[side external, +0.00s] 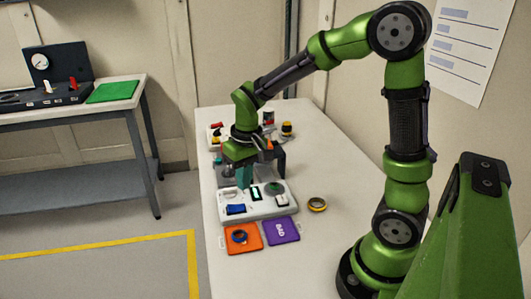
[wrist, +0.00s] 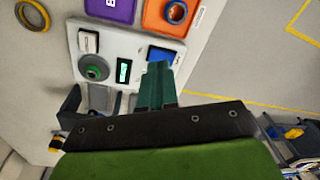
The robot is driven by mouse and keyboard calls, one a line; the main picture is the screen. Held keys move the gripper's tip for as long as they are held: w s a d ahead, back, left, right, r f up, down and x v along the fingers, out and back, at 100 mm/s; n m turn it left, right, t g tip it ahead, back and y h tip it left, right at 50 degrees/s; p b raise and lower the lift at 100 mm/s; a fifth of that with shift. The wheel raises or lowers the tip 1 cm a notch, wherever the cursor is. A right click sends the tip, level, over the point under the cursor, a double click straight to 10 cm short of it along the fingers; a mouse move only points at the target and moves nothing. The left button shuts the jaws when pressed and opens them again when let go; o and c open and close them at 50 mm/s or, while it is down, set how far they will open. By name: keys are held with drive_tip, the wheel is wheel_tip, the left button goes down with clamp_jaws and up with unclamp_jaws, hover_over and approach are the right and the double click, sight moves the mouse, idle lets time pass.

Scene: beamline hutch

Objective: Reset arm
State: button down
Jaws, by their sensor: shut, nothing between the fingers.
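My gripper (side external: 243,180) has its teal fingers closed together, with nothing between them. It points down at the far side of the white control panel (side external: 227,216). In the wrist view the fingers (wrist: 158,75) reach over the panel (wrist: 138,52), their tips close to the blue switch (wrist: 165,54). I cannot tell whether the tips touch the panel. The panel also carries a small lit display (wrist: 124,71), a dark round knob with a green centre (wrist: 95,68) and a white rocker (wrist: 88,41). My arm is bent over the table from the right.
In front of the panel lie an orange pad (side external: 257,247) with a blue ring on it and a purple pad (side external: 281,230) lettered BAD. A yellow-black ring (side external: 317,204) lies to the right. More equipment (side external: 287,129) stands behind my gripper. The table's right side (side external: 340,170) is clear.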

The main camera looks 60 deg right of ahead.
drive_tip(key=s+a+r+t, duration=0.2)
drive_tip(key=s+r+t, duration=0.1)
drive_tip(key=s+r, duration=0.2)
drive_tip(key=s+a+r+t+y, duration=0.1)
drive_tip(key=s+a+r+t, duration=0.1)
drive_tip(key=s+r, duration=0.4)
drive_tip(key=shift+s+a+r+t, duration=0.15)
drive_tip(key=shift+a+r+t, duration=0.25)
drive_tip(key=shift+t, duration=0.3)
